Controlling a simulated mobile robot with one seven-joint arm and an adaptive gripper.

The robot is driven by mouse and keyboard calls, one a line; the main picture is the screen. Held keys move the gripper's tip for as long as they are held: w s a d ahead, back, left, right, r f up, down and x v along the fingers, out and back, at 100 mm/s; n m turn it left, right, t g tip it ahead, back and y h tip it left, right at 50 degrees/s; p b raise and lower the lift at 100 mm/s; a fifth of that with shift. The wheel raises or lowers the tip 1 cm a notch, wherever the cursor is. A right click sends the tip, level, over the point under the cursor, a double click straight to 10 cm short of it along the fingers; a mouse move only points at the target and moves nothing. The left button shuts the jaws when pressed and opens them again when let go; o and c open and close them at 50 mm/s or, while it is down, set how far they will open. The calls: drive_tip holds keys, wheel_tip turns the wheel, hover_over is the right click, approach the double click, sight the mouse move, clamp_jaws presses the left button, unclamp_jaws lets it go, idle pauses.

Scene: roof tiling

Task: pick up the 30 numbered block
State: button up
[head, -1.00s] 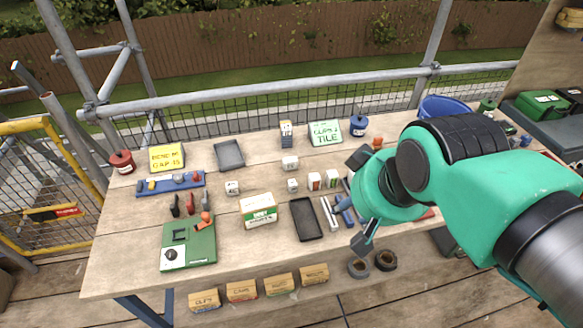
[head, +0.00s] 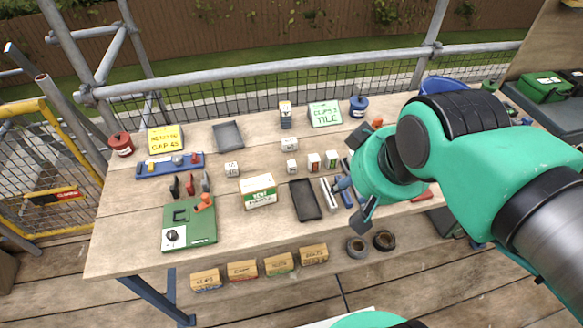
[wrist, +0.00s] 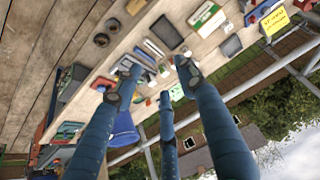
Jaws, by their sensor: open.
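Several small white blocks sit on the wooden table. A white block (head: 232,169) with dark marks stands left of centre, another white block (head: 289,145) is further back, and a third white block (head: 292,167) is in front of that one. Two blocks with coloured faces, a red-marked block (head: 313,161) and a green-marked block (head: 331,160), are to their right. The numbers are too small to read, so I cannot tell which is 30. My gripper (head: 357,176) is open and empty, right of the blocks in the head view. Its spread fingers (wrist: 160,78) also show in the wrist view.
A black tray (head: 305,200), a white-and-green box (head: 258,191) and a green case (head: 189,226) lie near the front. A grey tray (head: 228,135) and a "tile" sign (head: 325,114) are at the back. Metal rails (head: 270,83) run behind the table (head: 130,235).

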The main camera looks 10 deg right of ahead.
drive_tip(key=shift+o, duration=0.2)
drive_tip(key=shift+w+r, duration=0.1)
drive_tip(key=w+a+f+n+g+p, duration=0.1)
drive_tip(key=w+n+g+p, duration=0.25)
drive_tip(key=w+n, duration=1.1)
drive_tip(key=w+f+n+g+y+p, duration=0.1)
drive_tip(key=w+f+n+g+p, duration=0.1)
drive_tip(key=w+f, duration=1.8)
drive_tip(key=w+n+p, duration=0.1)
drive_tip(key=w+n, duration=0.1)
drive_tip(key=w, duration=0.2)
drive_tip(key=shift+f+y+p, duration=0.15)
drive_tip(key=shift+y+p, duration=0.25)
drive_tip(key=shift+a+n, duration=0.1)
drive_tip(key=shift+n, duration=0.15)
